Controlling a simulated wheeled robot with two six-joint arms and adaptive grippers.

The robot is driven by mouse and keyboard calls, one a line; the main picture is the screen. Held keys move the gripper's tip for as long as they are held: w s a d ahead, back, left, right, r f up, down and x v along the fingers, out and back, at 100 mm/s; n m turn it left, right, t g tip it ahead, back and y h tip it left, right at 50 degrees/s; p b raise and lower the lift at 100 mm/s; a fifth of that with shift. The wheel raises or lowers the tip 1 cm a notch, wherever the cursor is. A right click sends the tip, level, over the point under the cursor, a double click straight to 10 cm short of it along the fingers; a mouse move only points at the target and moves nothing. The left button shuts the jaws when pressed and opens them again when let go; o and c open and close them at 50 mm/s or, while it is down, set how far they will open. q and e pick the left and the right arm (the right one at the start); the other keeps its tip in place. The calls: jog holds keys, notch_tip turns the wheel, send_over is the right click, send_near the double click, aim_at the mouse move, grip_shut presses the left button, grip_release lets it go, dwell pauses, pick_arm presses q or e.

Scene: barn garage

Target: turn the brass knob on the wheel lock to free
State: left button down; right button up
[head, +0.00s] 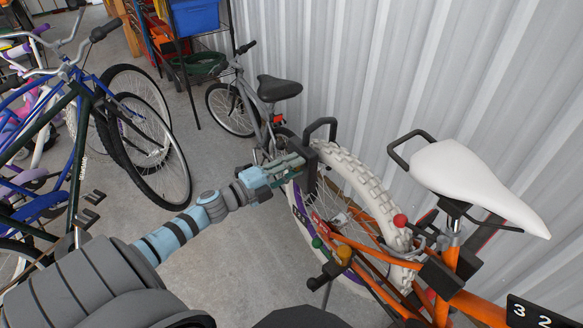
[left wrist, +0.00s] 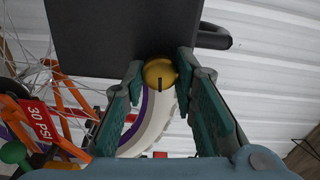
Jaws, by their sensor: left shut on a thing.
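The wheel lock, a black box with a black shackle, sits on the white-treaded tyre of an orange bike; its body (head: 311,168) shows in the head view. In the left wrist view the lock's dark face (left wrist: 115,35) fills the top. The round brass knob (left wrist: 152,68) sticks out of the lock's lower edge there, with a dark pointer line running down from its middle. My left gripper (head: 296,168) reaches the lock from the left, and its green fingertips (left wrist: 160,76) are closed on both sides of the knob. The gripper hides the knob in the head view. My right gripper is out of view.
The orange bike has a white saddle (head: 470,180), a red ball (head: 400,220) and a green ball (head: 317,242) near its wheel. A red 30 PSI tag (left wrist: 42,122) hangs close by. Blue bikes stand left, a small grey bike behind. Bare floor lies between.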

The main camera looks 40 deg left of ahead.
pick_arm(q)
jog(key=shift+m, duration=0.6)
jog(key=c, duration=1.3)
grip_release()
jog(key=v, duration=1.2)
